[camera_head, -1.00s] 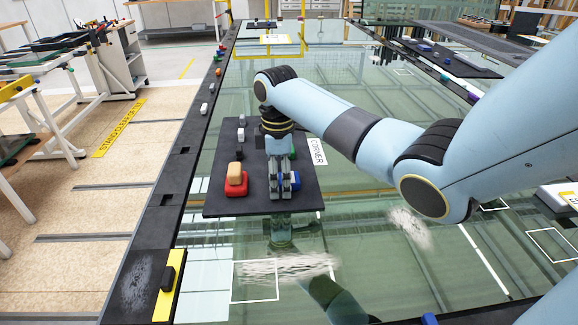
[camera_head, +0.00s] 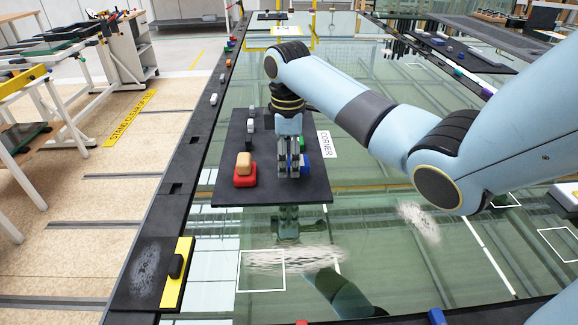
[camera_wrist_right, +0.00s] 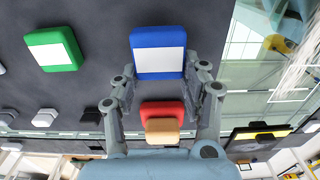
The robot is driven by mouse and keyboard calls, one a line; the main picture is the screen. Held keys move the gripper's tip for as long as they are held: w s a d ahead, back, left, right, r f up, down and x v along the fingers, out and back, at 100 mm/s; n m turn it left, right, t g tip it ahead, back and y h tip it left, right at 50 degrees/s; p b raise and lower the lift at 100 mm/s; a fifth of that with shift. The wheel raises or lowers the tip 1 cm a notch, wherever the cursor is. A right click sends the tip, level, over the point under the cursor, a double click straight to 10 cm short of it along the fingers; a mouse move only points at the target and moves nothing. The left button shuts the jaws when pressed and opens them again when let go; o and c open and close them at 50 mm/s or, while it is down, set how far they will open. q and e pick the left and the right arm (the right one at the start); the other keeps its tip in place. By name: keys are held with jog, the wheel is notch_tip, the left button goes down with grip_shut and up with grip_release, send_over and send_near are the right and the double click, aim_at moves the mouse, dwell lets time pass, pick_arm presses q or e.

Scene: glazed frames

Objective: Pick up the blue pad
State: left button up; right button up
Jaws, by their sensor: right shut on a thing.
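The blue pad (camera_wrist_right: 158,50) with a white face patch sits between the fingertips of my right gripper (camera_wrist_right: 163,82) in the wrist view. In the head view the blue pad (camera_head: 305,164) shows beside the fingers of my right gripper (camera_head: 289,172), over the dark board's front right part. The right gripper is shut on the pad. I cannot tell for sure whether the pad is clear of the board. My left gripper is not in view.
On the dark board (camera_head: 228,190) stand a red pad (camera_head: 245,181) with a tan block (camera_head: 244,163), a green pad (camera_wrist_right: 54,48), and small white and grey pieces. A COURIER label (camera_head: 327,145) lies to the right.

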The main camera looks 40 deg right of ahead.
jog(key=s+a+r+p, duration=0.5)
jog(key=s+r, duration=0.5)
jog(key=r, duration=0.2)
jog(key=shift+s+r+p, duration=0.25)
jog(key=shift+r+p, duration=0.05)
jog(key=shift+p, duration=0.45)
